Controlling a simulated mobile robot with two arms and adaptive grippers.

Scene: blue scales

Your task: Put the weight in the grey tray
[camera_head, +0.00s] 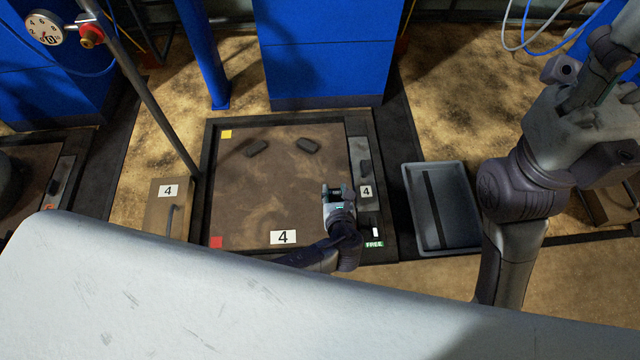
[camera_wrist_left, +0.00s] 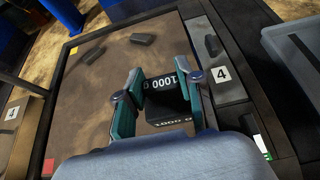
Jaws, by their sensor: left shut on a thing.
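My left gripper (camera_head: 338,189) is over the right part of the brown scale platform (camera_head: 270,195). In the left wrist view the left gripper (camera_wrist_left: 160,98) is shut on a black weight (camera_wrist_left: 162,104) marked "1000 g" in white, held between its teal-lined fingers. In the head view the weight is a small dark patch, mostly hidden by the gripper. I cannot tell whether it touches the platform. The grey tray (camera_head: 462,205), shallow and rectangular with a dark strip inside, lies right of the scale. It also shows at the right of the left wrist view (camera_wrist_left: 284,42).
Two dark blocks (camera_head: 309,146) (camera_head: 256,148) lie on the platform's far part. A side panel (camera_head: 358,160) with a dark handle and a "4" label lies between platform and tray. A slanted pole (camera_head: 150,95) stands at left. My right arm (camera_head: 520,190) is beyond the tray's right side.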

